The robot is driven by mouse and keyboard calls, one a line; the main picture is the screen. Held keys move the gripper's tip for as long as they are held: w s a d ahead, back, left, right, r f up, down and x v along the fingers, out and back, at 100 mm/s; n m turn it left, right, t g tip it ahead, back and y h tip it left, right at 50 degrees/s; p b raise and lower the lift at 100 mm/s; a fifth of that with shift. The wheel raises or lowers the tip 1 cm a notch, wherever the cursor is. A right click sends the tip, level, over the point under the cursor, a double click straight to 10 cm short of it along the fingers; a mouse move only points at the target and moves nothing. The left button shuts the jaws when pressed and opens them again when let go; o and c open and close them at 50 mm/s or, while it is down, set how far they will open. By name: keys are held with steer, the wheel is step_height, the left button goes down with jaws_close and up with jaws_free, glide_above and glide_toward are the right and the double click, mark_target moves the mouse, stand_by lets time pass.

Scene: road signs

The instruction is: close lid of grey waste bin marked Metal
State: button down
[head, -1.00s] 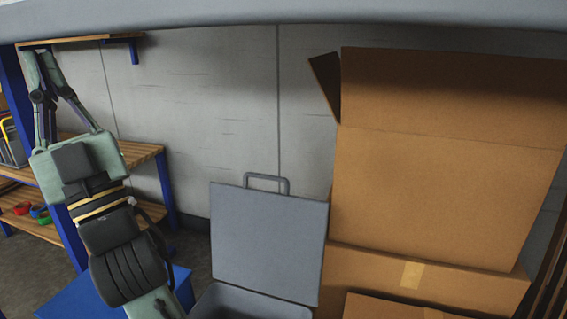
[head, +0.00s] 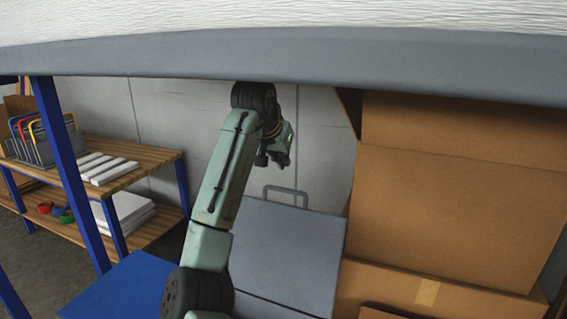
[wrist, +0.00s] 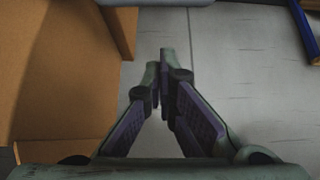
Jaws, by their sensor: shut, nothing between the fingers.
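The grey bin's lid (head: 290,250) stands raised and nearly upright in the head view, with its loop handle (head: 286,191) at the top edge. Only a sliver of the bin body (head: 272,306) shows below it, and no Metal marking is visible. My arm rises in front of the lid's left side and bends at the top toward the wall. My gripper (wrist: 160,67) is shut and empty in the wrist view, its fingertips together before the grey wall. In the head view my wrist is above and left of the handle, apart from it; the fingers are hard to make out.
Large cardboard boxes (head: 455,210) stand right of the lid; one also fills the left of the wrist view (wrist: 60,80). A blue-framed wooden shelf (head: 130,152) stands left. A blue surface (head: 120,285) lies low left. A grey-edged panel (head: 300,55) crosses the top.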

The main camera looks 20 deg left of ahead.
step_height(320, 180, down, 6)
steer(key=w+p, duration=0.1)
steer(key=shift+f, duration=0.2)
stand_by(0.3)
stand_by(0.4)
